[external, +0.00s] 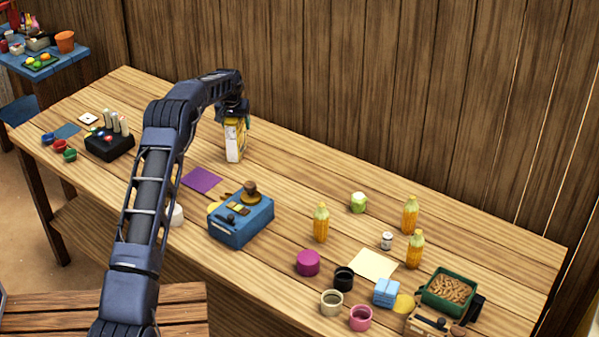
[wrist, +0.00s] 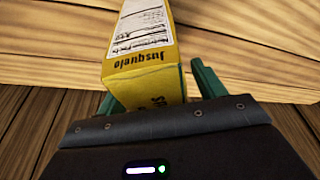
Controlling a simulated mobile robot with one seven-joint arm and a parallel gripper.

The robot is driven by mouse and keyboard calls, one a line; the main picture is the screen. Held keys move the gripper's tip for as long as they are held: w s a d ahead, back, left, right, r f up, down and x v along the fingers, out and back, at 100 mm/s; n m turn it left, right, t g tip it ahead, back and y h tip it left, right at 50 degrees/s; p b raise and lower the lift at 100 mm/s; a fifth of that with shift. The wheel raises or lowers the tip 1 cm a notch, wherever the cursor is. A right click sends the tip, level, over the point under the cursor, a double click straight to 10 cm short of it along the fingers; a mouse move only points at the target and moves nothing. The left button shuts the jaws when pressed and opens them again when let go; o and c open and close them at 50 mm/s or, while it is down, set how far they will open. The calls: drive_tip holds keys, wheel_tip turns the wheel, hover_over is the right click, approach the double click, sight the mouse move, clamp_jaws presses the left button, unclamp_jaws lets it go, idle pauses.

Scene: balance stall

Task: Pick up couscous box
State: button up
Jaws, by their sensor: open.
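The couscous box (external: 235,143) is a yellow and white carton standing upright on the wooden table near the back wall. In the wrist view the box (wrist: 146,68) shows a yellow end and a white label panel with dark print. My gripper (external: 233,112) is above the top of the box in the external view. In the wrist view my gripper (wrist: 155,88) is open, with one green finger on each side of the box's near end. The left finger is partly hidden behind the box. I cannot tell whether either finger touches it.
A purple mat (external: 202,180) and a blue balance (external: 240,222) stand in front of the box. A black block holding bottles (external: 109,144) is at the left. Several juice bottles, including one bottle (external: 321,223), stand to the right.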

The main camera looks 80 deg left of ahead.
drive_tip(key=shift+f, duration=0.25)
idle(0.4)
drive_tip(key=shift+c, duration=0.2)
drive_tip(key=c, duration=1.4)
